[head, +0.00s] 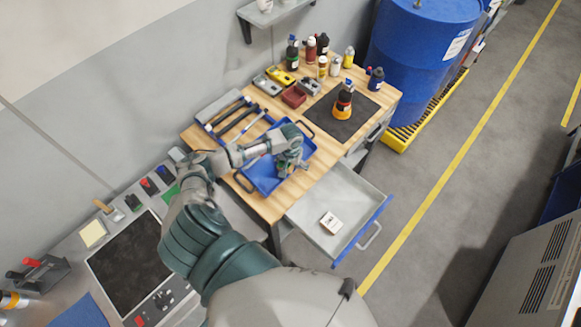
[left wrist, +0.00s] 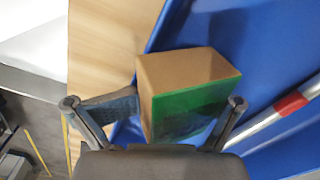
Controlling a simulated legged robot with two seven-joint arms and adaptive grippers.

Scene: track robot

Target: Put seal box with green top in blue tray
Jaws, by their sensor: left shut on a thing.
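The box with a green top (left wrist: 188,85) is a brown box with one green face, seen in the left wrist view between my left gripper's fingers. My left gripper (left wrist: 155,112) is shut on it. The blue tray (left wrist: 240,35) fills the background behind the box in that view. In the head view the blue tray (head: 262,175) lies on the wooden workbench, and my left gripper (head: 291,168) is over its right part. I cannot tell whether the box touches the tray floor. My right gripper is not in view.
A tool with a red band (left wrist: 290,104) lies in the tray. Bottles (head: 323,66), small bins (head: 294,96) and a dark mat (head: 350,118) occupy the bench's far side. An open drawer (head: 322,200) holding a small white item (head: 331,222) sticks out in front. A blue barrel (head: 422,50) stands beyond.

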